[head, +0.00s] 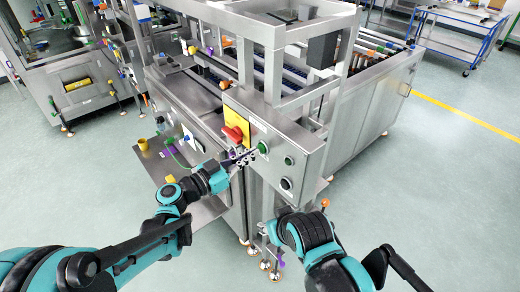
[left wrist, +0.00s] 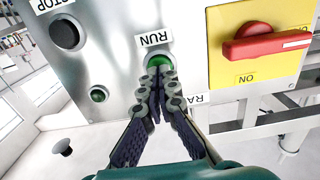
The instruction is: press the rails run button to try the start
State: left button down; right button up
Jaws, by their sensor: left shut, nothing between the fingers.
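The green run button (left wrist: 159,60) sits on the steel panel beside an upside-down RUN label (left wrist: 156,38) in the left wrist view. It also shows on the panel in the head view (head: 263,147). My left gripper (left wrist: 160,76) is shut and empty, its fingertips right in front of the button and covering part of it. I cannot tell whether they touch it. A label starting "RA" (left wrist: 197,100) is partly hidden behind the fingers. In the head view my left gripper (head: 249,156) reaches the panel from the left. My right gripper's fingers are not clear below the panel.
A red rotary switch (head: 233,134) on a yellow plate is left of the button in the head view. A small green lamp (head: 289,160) and a black button (head: 286,184) labelled STOP are to its right. A steel shelf (head: 205,212) juts out at the left arm.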

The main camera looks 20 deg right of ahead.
pick_arm(q)
jog(key=shift+x, duration=0.8)
dwell(0.6)
jog(key=v, duration=0.5)
jog(key=shift+s+a+b, duration=0.1)
jog(key=shift+a+b, duration=0.15)
jog(key=shift+b, duration=0.05)
dwell(0.4)
dwell(0.6)
jog(key=s+a+f+n+y+b, duration=0.1)
jog(key=s+a+f+n+y, duration=0.3)
jog(key=a, duration=0.6)
jog(key=s+a+f+n+y+b, duration=0.1)
jog(key=s+a+f+n+y, duration=0.4)
jog(key=a, duration=0.6)
jog(key=s+a+f+n+t+y+b, duration=0.1)
jog(key=s+a+f+n+y+b, duration=0.1)
jog(key=s+a+f+n+y, duration=0.2)
jog(key=s+a+n+y, duration=0.1)
jog(key=s+a+y, duration=0.2)
jog(key=a, duration=0.3)
jog(key=shift+s+a+f+y, duration=0.3)
jog(key=shift+s+a+y, duration=0.1)
jog(key=shift+y, duration=0.1)
jog(key=c, duration=2.3)
grip_release()
